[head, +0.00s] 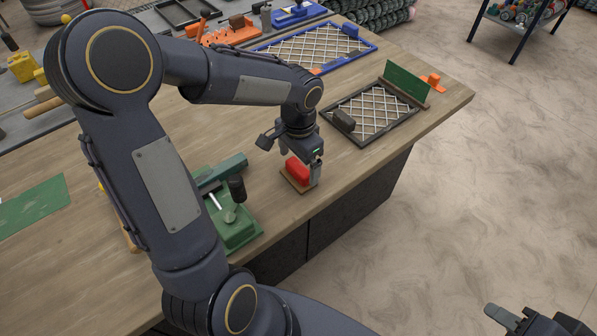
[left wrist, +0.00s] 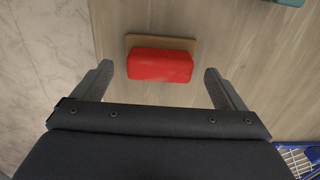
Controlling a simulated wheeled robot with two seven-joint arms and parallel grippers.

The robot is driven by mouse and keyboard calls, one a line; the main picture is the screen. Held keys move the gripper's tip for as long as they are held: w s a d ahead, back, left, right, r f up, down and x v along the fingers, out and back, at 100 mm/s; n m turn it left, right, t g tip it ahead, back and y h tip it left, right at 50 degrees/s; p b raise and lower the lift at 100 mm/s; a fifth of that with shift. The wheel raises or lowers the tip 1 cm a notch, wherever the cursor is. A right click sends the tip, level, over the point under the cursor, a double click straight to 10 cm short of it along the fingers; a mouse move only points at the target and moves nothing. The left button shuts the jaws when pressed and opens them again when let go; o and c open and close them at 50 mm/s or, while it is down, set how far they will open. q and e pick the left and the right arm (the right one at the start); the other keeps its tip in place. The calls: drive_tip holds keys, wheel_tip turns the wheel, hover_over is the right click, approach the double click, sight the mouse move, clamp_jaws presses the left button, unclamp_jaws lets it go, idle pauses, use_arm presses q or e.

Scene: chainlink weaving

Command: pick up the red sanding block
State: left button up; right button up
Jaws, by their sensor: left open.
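The red sanding block (head: 297,170) lies on a thin brown board (head: 292,183) near the table's front edge. In the left wrist view the red block (left wrist: 160,66) shows whole, with the board (left wrist: 130,42) just behind it. My left gripper (head: 301,165) is over the block, its jaws apart. In the left wrist view the two fingers of my left gripper (left wrist: 159,76) stand to the left and right of the block, with a gap on each side. My right gripper (head: 522,318) shows only partly at the lower right, over the floor, away from the block.
A green vise-like tool (head: 235,228) stands on the table left of the block. A dark frame with wire mesh (head: 372,113) and a blue frame (head: 315,47) lie farther back. A green panel (head: 407,80) stands upright near the right corner. Bare tabletop surrounds the board.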

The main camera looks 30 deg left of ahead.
use_arm(q)
drive_tip(key=shift+f, duration=0.65)
drive_tip(key=c, duration=1.1)
drive_tip(key=shift+r, duration=0.1)
drive_tip(key=shift+r, duration=0.5)
wheel_tip(320, 180, up, 2)
drive_tip(key=shift+d+r, duration=0.15)
drive_tip(key=shift+r, duration=0.05)
drive_tip(key=s+d+r+b, duration=0.1)
drive_tip(key=s+d+r, duration=0.1)
drive_tip(key=d+r, duration=0.7)
drive_tip(key=shift+s+d+r, duration=0.25)
drive_tip(key=shift+s+d, duration=0.15)
drive_tip(key=shift+d, duration=1.85)
